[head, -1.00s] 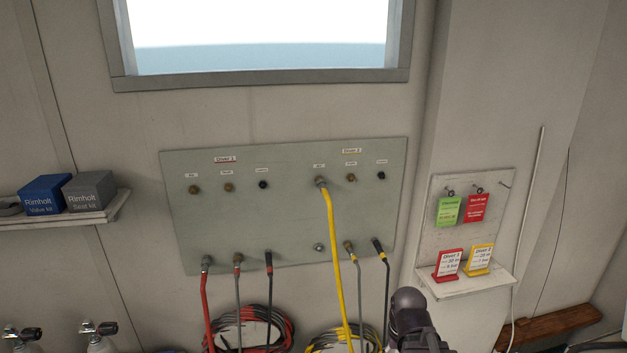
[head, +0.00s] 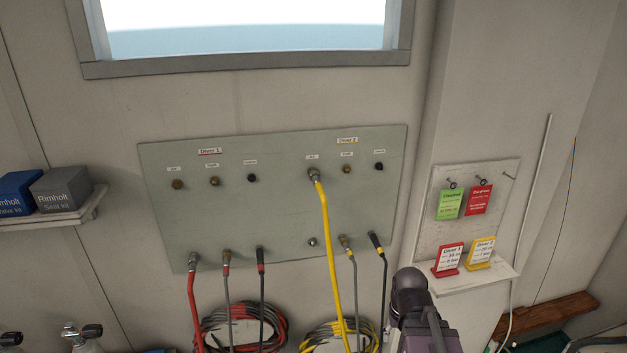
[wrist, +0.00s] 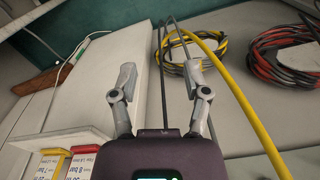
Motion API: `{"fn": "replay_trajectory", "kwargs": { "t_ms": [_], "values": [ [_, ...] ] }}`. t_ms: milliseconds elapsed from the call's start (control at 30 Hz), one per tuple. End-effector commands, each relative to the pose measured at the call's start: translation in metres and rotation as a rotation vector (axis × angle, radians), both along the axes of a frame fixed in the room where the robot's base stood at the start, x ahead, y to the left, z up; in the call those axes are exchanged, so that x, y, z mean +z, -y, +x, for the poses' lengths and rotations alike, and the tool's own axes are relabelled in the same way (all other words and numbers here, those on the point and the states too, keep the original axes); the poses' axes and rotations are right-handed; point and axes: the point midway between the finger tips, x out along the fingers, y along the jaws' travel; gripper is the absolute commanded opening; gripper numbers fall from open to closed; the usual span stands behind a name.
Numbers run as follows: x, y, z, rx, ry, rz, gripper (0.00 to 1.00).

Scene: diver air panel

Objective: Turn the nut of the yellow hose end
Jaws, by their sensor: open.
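The yellow hose (head: 331,256) hangs from the top left fitting under the Diver 2 label, and its upper end has a grey metal nut (head: 314,174) seated at that fitting. The hose curves down past an empty metal fitting (head: 312,242) in the panel's lower row. In the wrist view the yellow hose (wrist: 235,90) runs to the right of my gripper (wrist: 161,72), apart from it. My gripper is open with nothing between its fingers; thin dark hoses pass beyond them. The nut does not show in the wrist view, and the fingers do not show in the head view.
The grey-green panel (head: 215,222) also bears a red hose (head: 192,290) and several thinner hoses along its lower row. A small shelf with cards (head: 470,282) stands out at the right. Coiled hoses (head: 245,325) hang below.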

Motion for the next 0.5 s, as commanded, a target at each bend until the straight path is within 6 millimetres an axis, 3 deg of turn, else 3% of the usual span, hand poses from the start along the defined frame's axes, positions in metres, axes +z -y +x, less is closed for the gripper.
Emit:
{"fn": "replay_trajectory", "kwargs": {
  "t_ms": [267,500],
  "values": [
    [-0.004,-0.003,0.015,0.008,0.066,0.001,0.73],
    [-0.01,-0.019,0.06,0.038,0.281,0.008,0.73]
  ]
}}
